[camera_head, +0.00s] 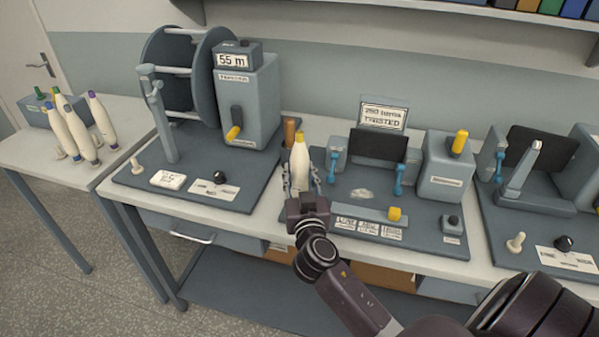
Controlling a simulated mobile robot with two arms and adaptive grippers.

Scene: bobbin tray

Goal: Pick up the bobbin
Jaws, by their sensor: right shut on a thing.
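A cream bobbin with a yellow tip (300,160) stands upright at the left edge of the middle machine's base. My right gripper (301,184) reaches in from the lower right and is shut on this bobbin, with a finger on each side of its lower part. Whether the bobbin's foot touches the surface is hidden by the gripper. Several other cream bobbins (78,132) with coloured tips stand by a grey tray on the side table at the left. My left gripper is not in view.
A reel machine (250,100) with a "55 m" display stands to the left. The middle machine (425,225) has blue clamps, a dark panel and a yellow-handled box. Another machine (540,200) stands at the right. A brown cylinder (290,131) stands just behind the held bobbin.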

